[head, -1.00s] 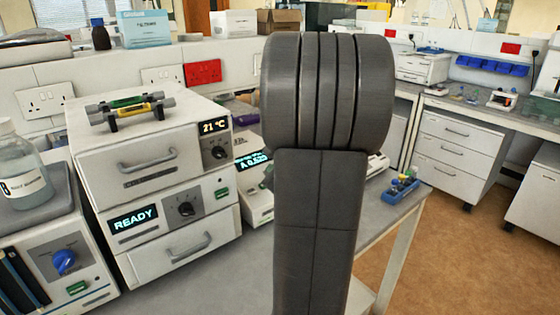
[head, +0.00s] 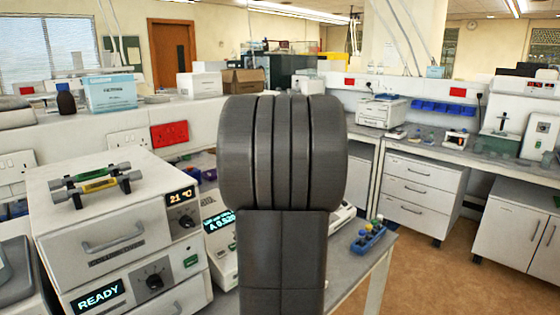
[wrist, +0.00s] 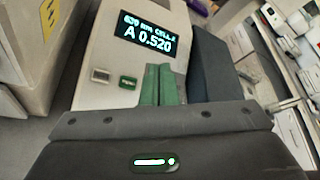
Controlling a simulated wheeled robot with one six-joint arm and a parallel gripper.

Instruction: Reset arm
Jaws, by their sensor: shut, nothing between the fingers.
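My gripper (wrist: 158,72) shows in the wrist view as two green fingers pressed together, with nothing between them. It is over the front of a pale instrument (wrist: 95,72) whose dark display reads "A 0.520". I cannot tell whether the fingers touch it. In the head view my dark grey arm stands upright in the middle and hides the gripper. The same instrument (head: 224,264) shows partly behind the arm's left side.
Left of the arm stand stacked white units (head: 100,225) with a "READY" display and a rack of green and yellow tubes (head: 92,184) on top. A blue rack (head: 369,238) sits near the bench edge at right. Open floor (head: 425,275) lies beyond it, before white drawers (head: 418,192).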

